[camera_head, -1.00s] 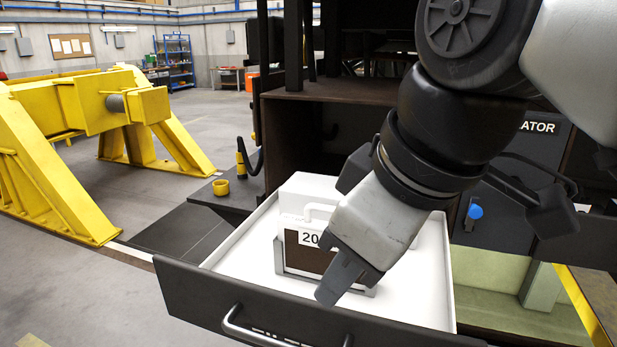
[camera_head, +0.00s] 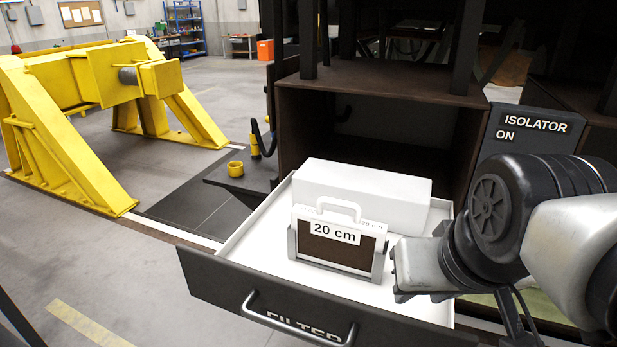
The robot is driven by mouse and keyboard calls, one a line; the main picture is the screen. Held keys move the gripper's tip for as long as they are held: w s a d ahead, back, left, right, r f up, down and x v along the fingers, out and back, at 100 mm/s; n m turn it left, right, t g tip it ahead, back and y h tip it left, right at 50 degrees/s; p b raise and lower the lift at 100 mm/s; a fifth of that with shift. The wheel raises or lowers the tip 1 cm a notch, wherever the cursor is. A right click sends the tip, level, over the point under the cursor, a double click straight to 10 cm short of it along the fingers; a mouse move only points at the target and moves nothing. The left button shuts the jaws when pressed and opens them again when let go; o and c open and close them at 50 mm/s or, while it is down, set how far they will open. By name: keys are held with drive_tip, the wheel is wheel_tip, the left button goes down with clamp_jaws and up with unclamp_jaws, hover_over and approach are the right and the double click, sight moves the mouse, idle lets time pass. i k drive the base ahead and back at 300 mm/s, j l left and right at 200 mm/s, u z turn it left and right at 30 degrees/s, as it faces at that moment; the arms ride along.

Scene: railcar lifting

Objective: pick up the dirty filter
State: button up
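A filter with a dark brown face, white frame, white top handle and a "20 cm" label (camera_head: 336,243) stands upright in a grey holder (camera_head: 377,267) inside the open drawer. I cannot tell from its look whether it is the dirty one; its face is dark brown. My gripper (camera_head: 398,272) is just right of the filter and holder, at the drawer's right side. Its fingers are mostly hidden or seen edge-on, so its opening does not show. No object shows in it.
The open drawer (camera_head: 262,240) has a dark front with a bar handle (camera_head: 290,322). A white box (camera_head: 395,200) lies behind the filter. A cabinet with an "ISOLATOR ON" sign (camera_head: 530,128) is at right. A yellow cup (camera_head: 235,169) and yellow stand (camera_head: 60,150) are at left.

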sight(349, 244)
drive_tip(key=i+j+z, duration=0.2)
drive_tip(key=j, duration=0.15)
drive_tip(key=j+z, duration=0.15)
drive_tip(key=j, duration=0.15)
drive_tip(key=j+z, duration=0.2)
drive_tip(key=j, duration=0.5)
drive_tip(key=i+l+z, duration=0.1)
